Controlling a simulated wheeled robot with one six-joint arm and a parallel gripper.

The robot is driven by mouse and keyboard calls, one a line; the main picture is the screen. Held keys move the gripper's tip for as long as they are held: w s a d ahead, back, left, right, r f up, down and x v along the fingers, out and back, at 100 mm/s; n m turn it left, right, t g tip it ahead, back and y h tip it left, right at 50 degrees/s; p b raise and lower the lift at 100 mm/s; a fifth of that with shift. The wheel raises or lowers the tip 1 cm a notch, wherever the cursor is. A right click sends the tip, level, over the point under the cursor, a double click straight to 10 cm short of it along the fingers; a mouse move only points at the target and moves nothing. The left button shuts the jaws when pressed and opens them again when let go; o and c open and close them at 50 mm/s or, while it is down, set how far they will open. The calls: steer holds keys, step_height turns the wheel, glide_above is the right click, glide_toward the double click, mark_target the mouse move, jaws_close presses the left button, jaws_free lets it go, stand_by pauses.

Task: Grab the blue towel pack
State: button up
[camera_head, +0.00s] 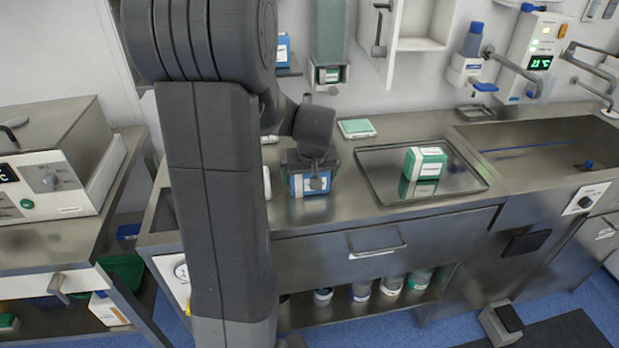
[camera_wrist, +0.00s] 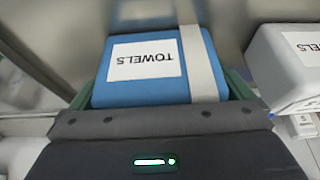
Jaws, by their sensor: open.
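The blue towel pack (camera_wrist: 175,85) has a white label reading TOWELS and a pale band around it. In the wrist view it lies directly in front of my gripper (camera_wrist: 158,95), with a jaw along each side. In the head view the blue pack (camera_head: 312,184) is on the steel counter, partly hidden under my gripper (camera_head: 313,172). My gripper is open around the pack. Whether the jaws touch its sides cannot be told.
A white labelled pack (camera_wrist: 290,65) lies close to the right in the wrist view. A tray (camera_head: 465,183) holding a green and white box (camera_head: 425,163) sits to the right on the counter. A light green pack (camera_head: 356,128) lies behind, and a sink (camera_head: 540,145) is far right.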

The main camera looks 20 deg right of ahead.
steer(key=shift+c, duration=0.4)
steer(key=c, duration=0.7)
steer(key=shift+r, duration=0.1)
